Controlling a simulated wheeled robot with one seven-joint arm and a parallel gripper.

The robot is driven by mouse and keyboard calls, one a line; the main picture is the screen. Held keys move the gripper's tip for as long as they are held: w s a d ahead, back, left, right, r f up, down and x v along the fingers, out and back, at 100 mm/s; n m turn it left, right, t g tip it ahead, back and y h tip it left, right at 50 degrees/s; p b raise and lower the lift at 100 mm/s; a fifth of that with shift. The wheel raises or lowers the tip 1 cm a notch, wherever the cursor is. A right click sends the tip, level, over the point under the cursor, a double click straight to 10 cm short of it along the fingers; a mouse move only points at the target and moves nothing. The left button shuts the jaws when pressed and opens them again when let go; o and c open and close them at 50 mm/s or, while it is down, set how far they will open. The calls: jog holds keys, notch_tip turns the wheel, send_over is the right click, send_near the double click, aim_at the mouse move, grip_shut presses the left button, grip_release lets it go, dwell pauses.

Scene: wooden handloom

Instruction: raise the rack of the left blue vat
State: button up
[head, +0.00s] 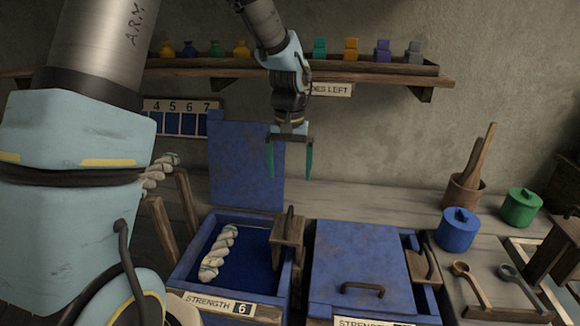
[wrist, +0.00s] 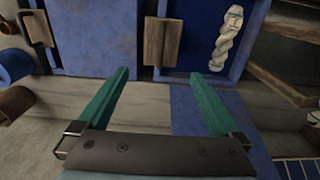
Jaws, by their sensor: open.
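The left blue vat (head: 181,277) stands open, its blue lid (head: 245,165) upright behind it. A white twisted skein (head: 217,253) lies over the dark blue inside; it also shows in the wrist view (wrist: 226,38). A wooden block with an upright handle (head: 287,238), seemingly the rack's holder, sits at the vat's right edge; it also shows in the wrist view (wrist: 162,42). The rack itself is not clearly visible. My gripper (head: 289,165), with green fingers, is open and empty, pointing down above and behind the block, apart from it.
A right blue vat (head: 361,265) with its lid down stands beside it, with a similar wooden block (head: 423,265). Blue (head: 457,230) and green (head: 520,207) pots and ladles (head: 471,283) lie farther right. A shelf (head: 390,69) with small bottles runs along the wall behind my gripper.

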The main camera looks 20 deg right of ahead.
aim_at(289, 214)
notch_tip(289, 214, down, 15)
jog(key=b, duration=1)
jog(key=shift+f+b, duration=0.1)
jog(key=shift+b, duration=0.3)
jog(key=shift+r+p, duration=0.3)
jog(key=shift+r, duration=0.05)
jog(key=shift+a+f, duration=0.1)
jog(key=shift+f, duration=0.25)
grip_shut()
